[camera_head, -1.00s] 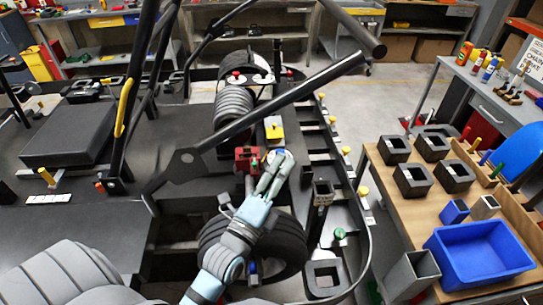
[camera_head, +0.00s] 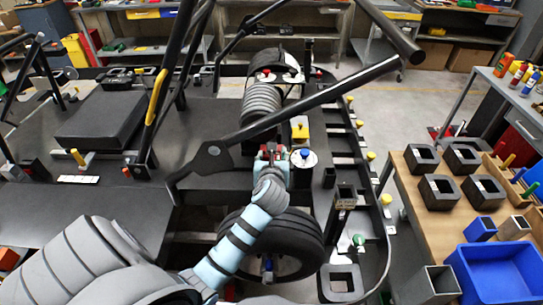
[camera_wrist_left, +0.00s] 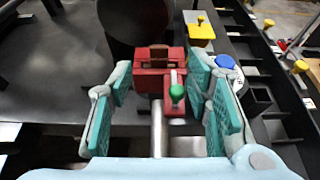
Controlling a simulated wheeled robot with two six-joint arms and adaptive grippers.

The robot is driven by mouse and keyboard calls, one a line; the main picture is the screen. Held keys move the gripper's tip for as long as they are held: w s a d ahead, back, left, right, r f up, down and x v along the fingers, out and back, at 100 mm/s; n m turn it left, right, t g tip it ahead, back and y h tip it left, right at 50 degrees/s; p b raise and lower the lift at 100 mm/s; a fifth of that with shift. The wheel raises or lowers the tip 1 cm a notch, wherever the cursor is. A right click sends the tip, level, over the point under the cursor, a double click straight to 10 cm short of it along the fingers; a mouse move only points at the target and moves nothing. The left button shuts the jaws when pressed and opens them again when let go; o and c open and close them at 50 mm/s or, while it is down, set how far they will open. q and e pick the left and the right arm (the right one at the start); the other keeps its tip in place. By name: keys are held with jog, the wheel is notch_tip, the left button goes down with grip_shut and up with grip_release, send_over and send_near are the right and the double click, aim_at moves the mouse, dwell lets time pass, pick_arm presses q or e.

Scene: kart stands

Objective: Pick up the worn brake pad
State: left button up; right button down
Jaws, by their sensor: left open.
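A red caliper block (camera_wrist_left: 150,82) is in the middle of the left wrist view. A brown piece (camera_wrist_left: 158,56), which looks like the worn brake pad, sits in its top slot. A green-tipped lever (camera_wrist_left: 176,92) stands at its near right side. In the head view the red caliper (camera_head: 268,152) shows just beyond my left gripper (camera_head: 270,166), which partly hides it. My left gripper (camera_wrist_left: 166,95) is open, its teal-padded fingers on either side of the near part of the block, with nothing held. The right gripper is in neither view.
A yellow-topped block (camera_wrist_left: 201,31) and a blue knob (camera_wrist_left: 225,61) stand right of the caliper. A black kart tube (camera_head: 310,100) slants above the area. A black tyre (camera_head: 285,240) lies beneath my left arm. A blue bin (camera_head: 495,272) stands on the right bench.

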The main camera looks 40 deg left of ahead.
pick_arm(q)
jog(key=x, duration=0.9)
jog(key=shift+a+r+b, duration=0.1)
jog(key=shift+b, duration=0.2)
jog(key=shift+s, duration=0.1)
grip_shut()
